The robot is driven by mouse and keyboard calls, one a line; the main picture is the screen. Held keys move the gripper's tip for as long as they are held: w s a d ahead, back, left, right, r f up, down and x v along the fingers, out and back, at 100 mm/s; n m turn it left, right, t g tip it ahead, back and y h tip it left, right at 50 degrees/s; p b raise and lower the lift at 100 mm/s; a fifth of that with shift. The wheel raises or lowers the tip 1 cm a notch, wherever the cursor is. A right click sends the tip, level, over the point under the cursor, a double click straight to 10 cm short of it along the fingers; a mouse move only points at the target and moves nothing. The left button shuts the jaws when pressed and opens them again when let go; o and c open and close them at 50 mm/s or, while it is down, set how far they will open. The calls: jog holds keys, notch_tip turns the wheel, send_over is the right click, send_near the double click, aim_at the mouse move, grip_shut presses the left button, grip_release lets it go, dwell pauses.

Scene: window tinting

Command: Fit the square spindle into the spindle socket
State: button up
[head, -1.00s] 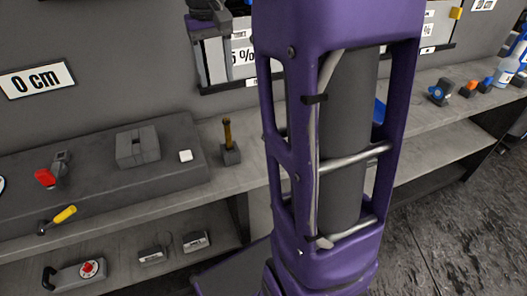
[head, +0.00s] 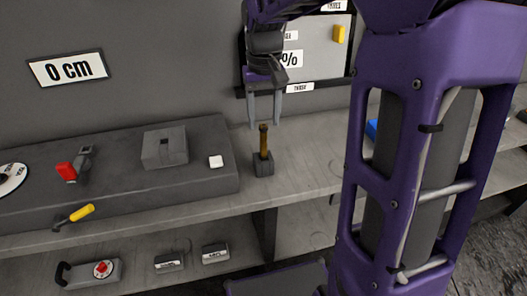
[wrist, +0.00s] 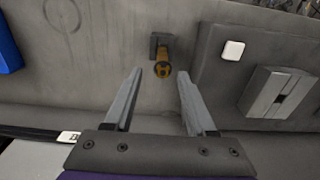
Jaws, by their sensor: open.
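The brass-coloured spindle (head: 264,141) stands upright in a small dark holder (head: 263,166) on the bench. In the wrist view I look down on the end of the spindle (wrist: 162,69) and its holder (wrist: 161,42). My gripper (head: 265,124) is open and empty, fingers pointing down, just above and around the top of the spindle. In the wrist view the spindle's end shows between my fingertips (wrist: 160,73); I cannot tell whether they touch it. A grey block (head: 166,147) with a dark slot, possibly the spindle socket, sits on the raised bench part left of the spindle.
A small white square piece (head: 216,161) lies between the grey block and the spindle. A red-handled tool (head: 68,171) and a yellow-handled tool (head: 78,213) are at left. A shelf below holds several items. The bench right of the spindle is mostly clear.

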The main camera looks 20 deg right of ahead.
aim_at(263, 140)
jog(key=f, duration=0.2)
jog(key=f+b, duration=0.1)
jog(key=f, duration=0.4)
jog(key=shift+s+a+b, duration=0.15)
jog(key=shift+s+b, duration=0.15)
jog(key=shift+r, duration=0.1)
grip_shut()
